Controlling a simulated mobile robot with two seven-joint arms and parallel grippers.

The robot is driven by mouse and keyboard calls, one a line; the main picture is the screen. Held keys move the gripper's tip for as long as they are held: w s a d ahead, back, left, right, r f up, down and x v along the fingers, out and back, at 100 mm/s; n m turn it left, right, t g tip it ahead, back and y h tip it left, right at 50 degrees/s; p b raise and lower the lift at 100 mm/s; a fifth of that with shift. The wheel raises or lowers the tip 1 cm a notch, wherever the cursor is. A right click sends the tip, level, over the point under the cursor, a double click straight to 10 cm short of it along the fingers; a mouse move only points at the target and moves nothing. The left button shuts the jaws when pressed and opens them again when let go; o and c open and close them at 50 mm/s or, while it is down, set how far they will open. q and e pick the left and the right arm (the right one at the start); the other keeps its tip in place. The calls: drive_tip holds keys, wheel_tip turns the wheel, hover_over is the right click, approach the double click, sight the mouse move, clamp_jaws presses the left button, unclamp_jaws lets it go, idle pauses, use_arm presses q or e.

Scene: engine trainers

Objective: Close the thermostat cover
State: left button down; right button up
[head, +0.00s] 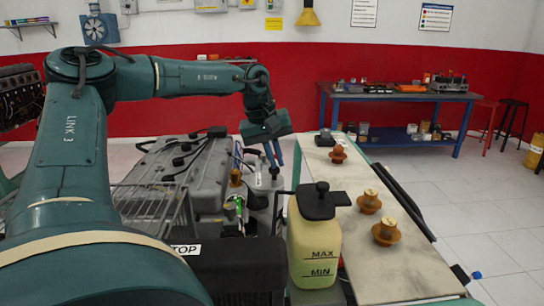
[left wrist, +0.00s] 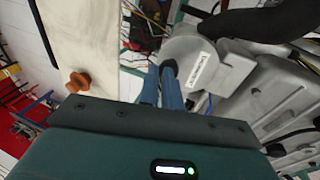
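The engine's grey thermostat housing (head: 264,178) stands at the engine's right side in the head view. In the left wrist view a grey rounded part with a white label, apparently the thermostat cover (left wrist: 222,76), lies just beyond my fingertips. I cannot tell how far open the cover is. My left gripper (head: 275,160) points down at the housing, its two blue fingers close together with nothing seen between them. In the left wrist view the left gripper (left wrist: 161,80) is beside the cover's left edge; I cannot tell if it touches. My right gripper is not in view.
A yellowish coolant tank (head: 314,250) with a black cap stands close in front. A pale-topped bench (head: 350,225) on the right holds several orange-brown caps (head: 386,233). The grey engine cover (head: 190,165) lies left of the housing. A blue workbench (head: 400,98) is far back.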

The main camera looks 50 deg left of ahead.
sight(260, 182)
use_arm(q)
drive_tip(key=shift+s+f, duration=0.1)
drive_tip(key=shift+f, duration=0.05)
drive_tip(key=shift+a+r, duration=0.15)
drive_tip(key=shift+r, duration=0.35)
drive_tip(key=v, duration=1.2)
drive_tip(key=shift+s+r+b, duration=0.15)
drive_tip(key=shift+b, duration=0.15)
